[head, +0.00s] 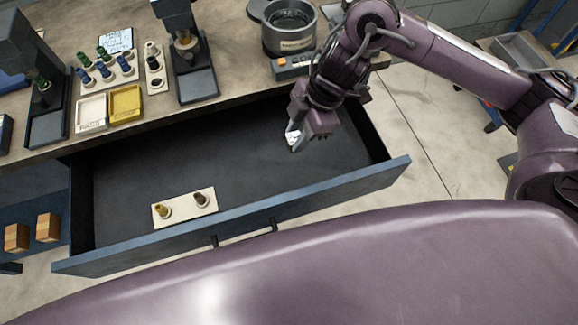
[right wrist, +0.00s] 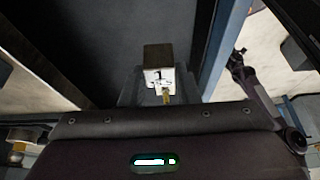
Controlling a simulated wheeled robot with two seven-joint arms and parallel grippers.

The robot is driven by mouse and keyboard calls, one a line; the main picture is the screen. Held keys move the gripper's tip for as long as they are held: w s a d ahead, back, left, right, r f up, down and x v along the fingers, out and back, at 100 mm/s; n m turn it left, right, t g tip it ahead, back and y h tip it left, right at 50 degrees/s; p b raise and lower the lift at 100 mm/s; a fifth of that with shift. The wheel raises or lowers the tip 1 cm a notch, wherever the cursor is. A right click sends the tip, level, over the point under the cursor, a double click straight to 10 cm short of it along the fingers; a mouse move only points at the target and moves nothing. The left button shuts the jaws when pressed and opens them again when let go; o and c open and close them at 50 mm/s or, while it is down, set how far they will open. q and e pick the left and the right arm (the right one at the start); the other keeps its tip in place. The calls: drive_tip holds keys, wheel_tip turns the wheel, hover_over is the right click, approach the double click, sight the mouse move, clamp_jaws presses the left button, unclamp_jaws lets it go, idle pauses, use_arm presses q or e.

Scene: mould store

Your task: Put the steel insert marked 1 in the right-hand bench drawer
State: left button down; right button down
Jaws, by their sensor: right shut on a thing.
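The steel insert (right wrist: 160,68) is a small block with a dark top and a pale face bearing a mark that looks like a 1. My right gripper (head: 295,140) is shut on it, and it shows as a small bright piece at the fingertips in the head view. The bench drawer (head: 345,190) is pulled open, with a blue front and a dark floor. My right gripper is over the right part of this drawer. I cannot tell whether the insert touches the drawer floor. My left gripper is not in view.
A pale holder (head: 184,215) with two small pegs lies in the drawer's front left. The drawer floor between it and my gripper is clear. The bench top (head: 225,75) above carries a pot (head: 288,28), stands, trays and colored pegs. Two wooden blocks (head: 47,227) sit lower left.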

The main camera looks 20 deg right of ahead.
wheel_tip(320, 180, down, 16)
drive_tip(key=shift+w+f+b, duration=0.1)
drive_tip(key=shift+b, duration=0.45)
drive_tip(key=c, duration=1.1)
unclamp_jaws()
drive_tip(key=shift+d+r, duration=0.1)
drive_tip(key=shift+r, duration=0.15)
drive_tip(key=v, duration=1.1)
drive_tip(key=shift+r, duration=0.25)
drive_tip(key=shift+d+r, duration=0.1)
drive_tip(key=shift+d, duration=0.05)
